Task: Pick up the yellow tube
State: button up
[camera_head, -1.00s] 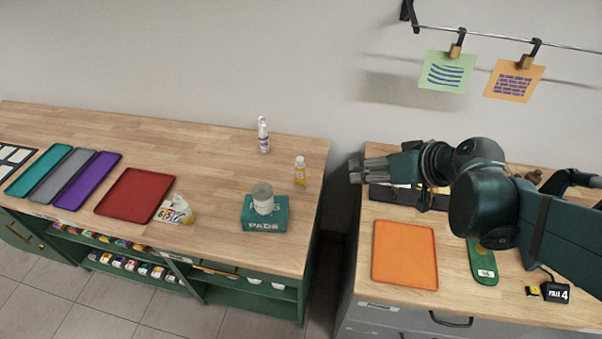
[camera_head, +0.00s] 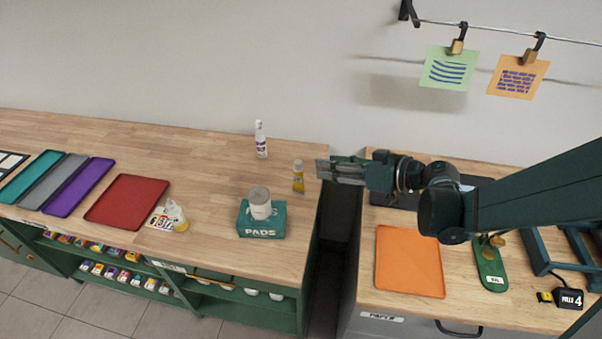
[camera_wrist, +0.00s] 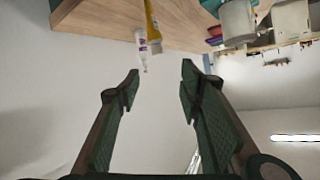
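The yellow tube (camera_head: 298,178) stands upright near the right end of the left wooden counter in the head view. It also shows at the top of the wrist view (camera_wrist: 152,22), beyond the fingertips. My gripper (camera_head: 322,169) is just right of the tube in the head view, apart from it, with its fingers pointing left. In the wrist view my gripper (camera_wrist: 160,82) has its two fingers spread apart with nothing between them.
A white jar (camera_head: 259,205) sits on a teal pads box (camera_head: 262,220) in front. A red tray (camera_head: 127,201) lies farther left. A gap separates this counter from the right one, which holds an orange tray (camera_head: 409,262).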

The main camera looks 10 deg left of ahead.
aim_at(298, 162)
jog(key=w+a+f+n+y+b, duration=0.2)
jog(key=a+f+n+y+b, duration=0.1)
jog(key=f, duration=0.3)
jog(key=shift+w+a+n+y+b, duration=0.35)
jog(key=shift+n+y, duration=0.15)
jog(key=shift+y, duration=0.3)
jog(key=shift+a, duration=0.1)
jog(key=shift+x, duration=1.2)
jog(key=shift+a, duration=0.1)
jog(key=shift+b+x, duration=0.85)
jog(key=shift+x, duration=1.65)
jog(key=shift+w, duration=0.1)
grip_shut()
